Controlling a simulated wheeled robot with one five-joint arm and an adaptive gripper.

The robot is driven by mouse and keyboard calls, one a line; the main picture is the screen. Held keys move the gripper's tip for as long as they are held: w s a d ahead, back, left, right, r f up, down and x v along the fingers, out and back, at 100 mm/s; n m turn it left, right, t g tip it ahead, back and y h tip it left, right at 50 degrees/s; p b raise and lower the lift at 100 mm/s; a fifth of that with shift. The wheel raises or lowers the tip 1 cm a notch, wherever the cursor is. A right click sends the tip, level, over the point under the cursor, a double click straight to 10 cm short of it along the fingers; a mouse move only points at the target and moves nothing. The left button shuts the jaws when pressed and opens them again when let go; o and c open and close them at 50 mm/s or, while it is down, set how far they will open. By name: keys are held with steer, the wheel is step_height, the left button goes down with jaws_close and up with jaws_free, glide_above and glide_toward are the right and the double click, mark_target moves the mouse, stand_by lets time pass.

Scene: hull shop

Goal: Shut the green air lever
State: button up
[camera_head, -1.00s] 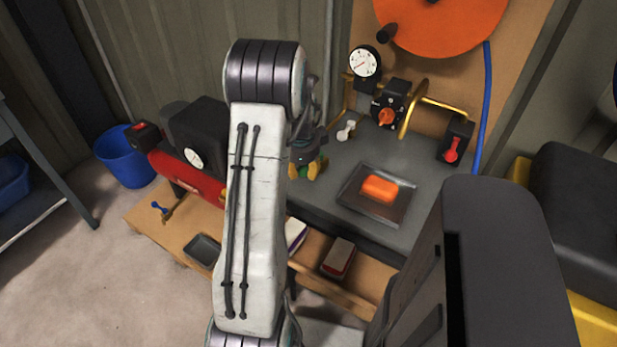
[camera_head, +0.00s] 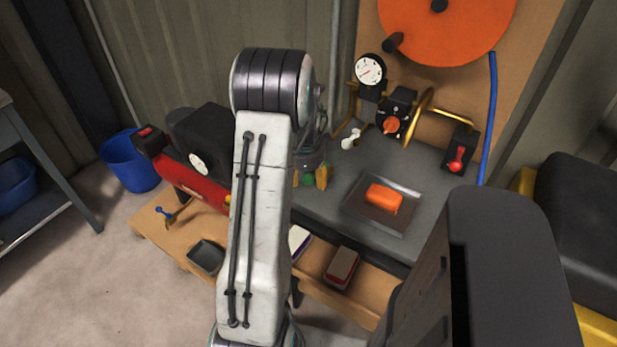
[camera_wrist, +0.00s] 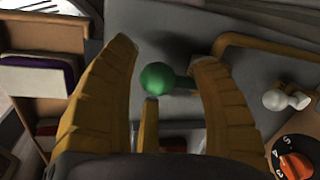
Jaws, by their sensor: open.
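The green air lever shows in the wrist view as a green ball knob (camera_wrist: 157,78) on a short green stem pointing right. In the head view my gripper (camera_head: 312,178) hangs over the left end of the grey bench top, and a bit of the green lever (camera_head: 308,180) shows between the fingers. My arm hides much of the bench around it. The lever's base is hidden.
A white lever (camera_head: 351,139), an orange dial (camera_head: 391,125) and a red lever (camera_head: 456,159) stand along the bench's back. A tray (camera_head: 357,211) holds an orange block (camera_head: 383,197). A red compressor (camera_head: 190,183) is left of my arm. A brass pipe (camera_wrist: 262,42) passes near the right finger.

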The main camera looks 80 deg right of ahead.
step_height(320, 180, up, 11)
steer(key=a, duration=0.2)
steer(key=shift+s+r, duration=0.15)
steer(key=shift+r, duration=0.05)
steer(key=shift+o, duration=0.2)
steer(key=shift+a, duration=0.1)
steer(key=shift+c, duration=0.3)
